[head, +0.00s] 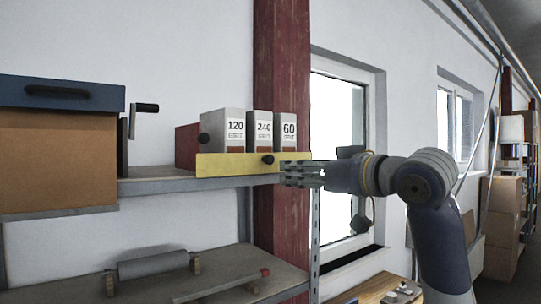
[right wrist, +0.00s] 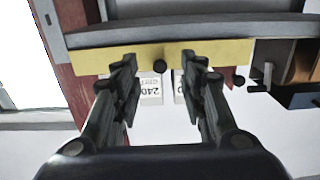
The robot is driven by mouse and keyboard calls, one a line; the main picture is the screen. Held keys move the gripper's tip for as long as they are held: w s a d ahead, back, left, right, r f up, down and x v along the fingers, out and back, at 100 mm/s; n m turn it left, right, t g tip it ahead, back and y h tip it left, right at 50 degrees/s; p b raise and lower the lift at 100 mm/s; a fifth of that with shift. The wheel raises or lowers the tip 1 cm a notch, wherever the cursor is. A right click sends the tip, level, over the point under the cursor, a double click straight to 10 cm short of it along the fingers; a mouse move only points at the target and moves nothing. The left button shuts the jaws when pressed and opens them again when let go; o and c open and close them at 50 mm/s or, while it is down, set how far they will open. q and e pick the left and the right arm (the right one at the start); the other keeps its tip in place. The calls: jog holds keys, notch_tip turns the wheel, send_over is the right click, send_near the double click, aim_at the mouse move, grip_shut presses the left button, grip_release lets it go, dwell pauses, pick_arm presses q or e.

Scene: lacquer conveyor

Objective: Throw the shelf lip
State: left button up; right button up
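The shelf lip is a long yellow bar (head: 238,165) standing upright along the front edge of the shelf, before the grit boxes. My right gripper (head: 289,170) is at the lip's right end. In the right wrist view, turned upside down, the yellow lip (right wrist: 220,50) crosses the top. The right gripper's fingers (right wrist: 158,62) are apart, with the near knob (right wrist: 159,66) between the tips, apparently untouched. My left gripper is out of view.
White boxes marked 120 (head: 235,127), 240 (head: 264,128) and 60 (head: 289,130) stand behind the lip, beside a dark red block (head: 187,147). A brown cabinet with a blue lid (head: 60,95) and a crank stand left. A roller (head: 153,264) lies on the lower shelf (head: 225,262).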

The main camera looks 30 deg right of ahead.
aim_at(271, 159)
jog(key=w+r+p, duration=0.1)
jog(key=w, duration=0.1)
jog(key=w+p, duration=0.2)
jog(key=w, duration=0.1)
jog(key=w+r+p, duration=0.1)
jog(key=w+p, duration=0.1)
jog(key=w, duration=0.1)
jog(key=shift+a+r, duration=0.25)
jog(key=shift+r, duration=0.05)
jog(key=shift+w+f, duration=0.1)
jog(key=shift+w, duration=0.5)
grip_shut()
